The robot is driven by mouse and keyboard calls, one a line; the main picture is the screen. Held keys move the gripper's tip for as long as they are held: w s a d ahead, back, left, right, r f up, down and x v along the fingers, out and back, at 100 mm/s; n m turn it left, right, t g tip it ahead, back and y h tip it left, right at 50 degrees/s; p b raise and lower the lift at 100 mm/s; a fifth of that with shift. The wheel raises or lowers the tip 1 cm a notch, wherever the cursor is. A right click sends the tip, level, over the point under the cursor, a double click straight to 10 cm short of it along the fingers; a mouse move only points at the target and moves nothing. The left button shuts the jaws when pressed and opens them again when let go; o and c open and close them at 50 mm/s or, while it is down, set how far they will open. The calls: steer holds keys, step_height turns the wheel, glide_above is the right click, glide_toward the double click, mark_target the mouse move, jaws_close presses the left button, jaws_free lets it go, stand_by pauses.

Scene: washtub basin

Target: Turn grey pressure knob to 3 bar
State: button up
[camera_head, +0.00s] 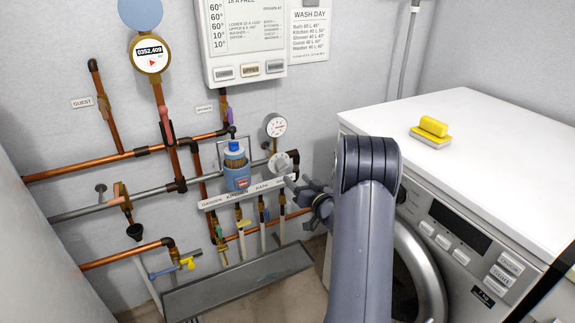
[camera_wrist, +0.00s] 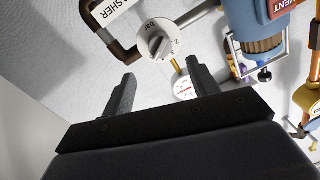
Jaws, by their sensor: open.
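The grey pressure knob (camera_head: 281,163) sits on the pipework just below the round pressure gauge (camera_head: 276,127). In the wrist view the knob (camera_wrist: 157,42) is a round pale dial with a raised grip and printed marks; the setting is too small to read surely. The gauge (camera_wrist: 183,88) shows there partly behind a finger; its reading is unclear. My gripper (camera_head: 302,202) is open and empty, in front of and slightly below right of the knob. In the wrist view the knob lies beyond the open fingertips (camera_wrist: 161,70), apart from them.
A blue filter housing (camera_head: 236,175) stands left of the knob. Copper pipes (camera_head: 110,147) and small valves surround it. A washing machine (camera_head: 455,225) stands to the right, with a yellow sponge (camera_head: 433,127) on top. A grey trough (camera_head: 238,283) lies below.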

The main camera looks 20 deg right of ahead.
mark_target(285, 168)
steer(key=w, duration=0.6)
steer(key=w+a+b, duration=0.1)
steer(key=w, duration=0.2)
steer(key=shift+s, duration=0.1)
steer(key=c, duration=1)
